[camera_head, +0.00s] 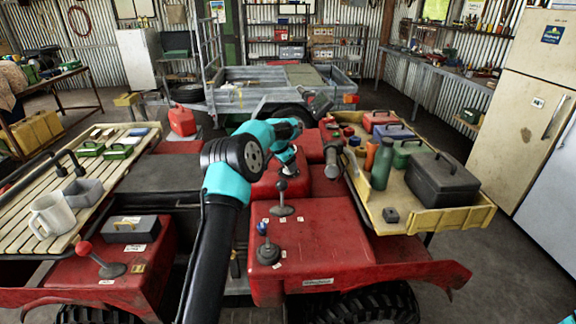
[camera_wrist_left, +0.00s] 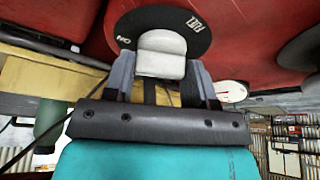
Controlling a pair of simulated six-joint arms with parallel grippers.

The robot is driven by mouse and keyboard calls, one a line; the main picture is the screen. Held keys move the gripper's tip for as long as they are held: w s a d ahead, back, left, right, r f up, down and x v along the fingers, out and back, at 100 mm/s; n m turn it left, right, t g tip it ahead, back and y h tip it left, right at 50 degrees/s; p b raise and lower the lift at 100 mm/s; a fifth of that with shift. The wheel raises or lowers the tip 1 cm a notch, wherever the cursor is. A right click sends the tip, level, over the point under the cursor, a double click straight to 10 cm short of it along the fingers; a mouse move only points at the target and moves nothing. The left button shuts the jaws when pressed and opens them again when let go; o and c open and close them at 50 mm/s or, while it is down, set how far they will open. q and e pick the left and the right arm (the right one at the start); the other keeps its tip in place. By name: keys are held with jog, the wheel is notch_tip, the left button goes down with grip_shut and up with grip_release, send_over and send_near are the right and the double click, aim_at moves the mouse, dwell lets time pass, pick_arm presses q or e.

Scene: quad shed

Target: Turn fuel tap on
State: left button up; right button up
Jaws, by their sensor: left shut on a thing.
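The fuel tap shows in the left wrist view as a pale lever knob (camera_wrist_left: 161,55) on a black round plate (camera_wrist_left: 190,25) lettered FUEL and ON. The plate is on a red body panel (camera_wrist_left: 255,25). My left gripper (camera_wrist_left: 162,72) has its two grey fingers on either side of the knob and is shut on it. In the head view my left gripper (camera_head: 287,155) reaches down to the middle of the red quad (camera_head: 320,235), and it mostly hides the tap there. My right gripper is not in view.
Two levers, one with a blue knob (camera_head: 262,228) and one with a dark knob (camera_head: 282,187), stand close to my left arm. A yellow tray (camera_head: 440,217) with bottles and toolboxes lies to the right. A slatted rack (camera_head: 25,215) with a mug (camera_head: 50,215) is at left.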

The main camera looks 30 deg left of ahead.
pick_arm(q)
jog(key=o, duration=0.9)
jog(key=shift+o, duration=0.2)
jog(key=shift+r, duration=0.1)
jog(key=v, duration=1.7)
jog(key=shift+r, duration=0.2)
jog(key=shift+f, duration=0.1)
